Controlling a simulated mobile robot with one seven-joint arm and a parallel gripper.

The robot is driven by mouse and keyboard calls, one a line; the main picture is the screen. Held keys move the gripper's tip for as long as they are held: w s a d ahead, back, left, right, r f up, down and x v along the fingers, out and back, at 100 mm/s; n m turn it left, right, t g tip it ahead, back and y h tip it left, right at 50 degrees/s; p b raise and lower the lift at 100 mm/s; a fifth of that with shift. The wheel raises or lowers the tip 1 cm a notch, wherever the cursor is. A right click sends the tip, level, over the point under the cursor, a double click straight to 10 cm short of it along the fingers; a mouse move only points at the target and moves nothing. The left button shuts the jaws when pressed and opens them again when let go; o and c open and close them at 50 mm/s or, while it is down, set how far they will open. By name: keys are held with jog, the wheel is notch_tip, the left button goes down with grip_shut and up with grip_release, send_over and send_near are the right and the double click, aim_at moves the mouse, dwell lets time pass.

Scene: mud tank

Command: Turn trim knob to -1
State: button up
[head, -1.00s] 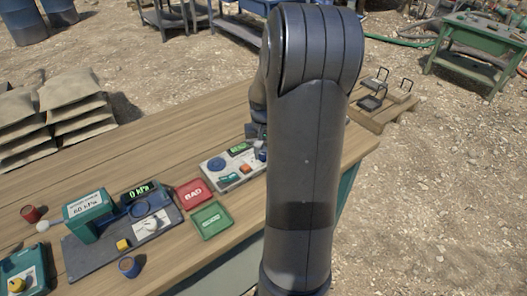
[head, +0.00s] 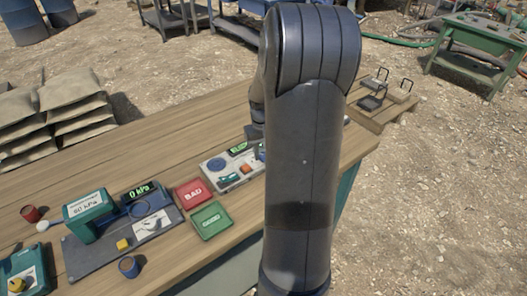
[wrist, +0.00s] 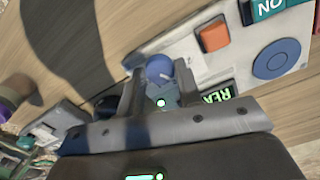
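The white control panel (head: 222,180) lies on the wooden table, partly behind my arm in the head view. In the wrist view, a small blue knob (wrist: 160,68) with a pale pointer mark sits at the panel's edge. I take it for the trim knob; no scale can be read around it. My gripper (wrist: 161,80) has its fingers apart, one on each side of the knob, with narrow gaps seeming to show. Contact cannot be confirmed. The panel also has an orange switch (wrist: 213,36), a large blue disc (wrist: 276,59) and a green-lettered display (wrist: 219,93), partly covered by my gripper.
A red tray (head: 192,193) and a green tray (head: 211,220) lie left of the panel. Further left is a grey device (head: 97,259) with a 0 kPa readout (head: 140,191). The table behind the panel is clear.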

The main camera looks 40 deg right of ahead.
jog(key=o, duration=0.4)
notch_tip(320, 180, up, 11)
jog(key=shift+f, duration=0.1)
dwell(0.4)
dwell(0.4)
jog(key=s+a+r+n+t, duration=0.1)
jog(key=s+a+r, duration=0.15)
jog(key=a, duration=0.25)
jog(key=s+a+r+t+h, duration=0.1)
jog(key=s+a+r, duration=0.15)
jog(key=a, duration=0.25)
jog(key=s+a+r+n+t, duration=0.1)
jog(key=a+r, duration=0.2)
jog(key=a, duration=0.2)
jog(key=s+a+t, duration=0.1)
jog(key=s+a, duration=0.2)
jog(key=s+a+n, duration=0.1)
jog(key=s+a, duration=0.3)
jog(key=s+a+t+y, duration=0.1)
jog(key=s+a, duration=0.2)
jog(key=s, duration=0.1)
jog(key=shift+s+a+r+t, duration=0.2)
jog(key=shift+a+r+t, duration=0.05)
jog(key=shift+r+t, duration=0.1)
